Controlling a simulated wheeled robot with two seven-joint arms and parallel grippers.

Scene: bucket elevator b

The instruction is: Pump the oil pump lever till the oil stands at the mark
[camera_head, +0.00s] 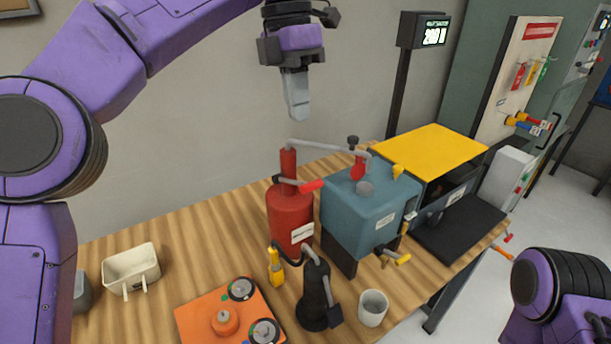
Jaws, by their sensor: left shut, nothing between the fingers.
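The oil pump (290,218) is a red cylinder with a pale label, standing upright on the bench. Its lever (298,183) sticks out sideways near the top and ends in a bright red grip. A grey pipe runs from the pump's top to the right over a blue-grey tank (352,220). The oil level and its mark cannot be made out. My left gripper (298,112) points down above the pump, shut and empty, clear of the lever and pipe. Part of my right arm shows at the lower right, its gripper out of view.
The wooden bench (200,237) has bare room left of the pump. A black lamp-like stand (315,295), a yellow-handled tool (276,268), a white cup (373,308) and an orange plate (203,312) stand in front. A yellow-topped machine (430,150) stands behind the tank. A white bin (131,268) is at left.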

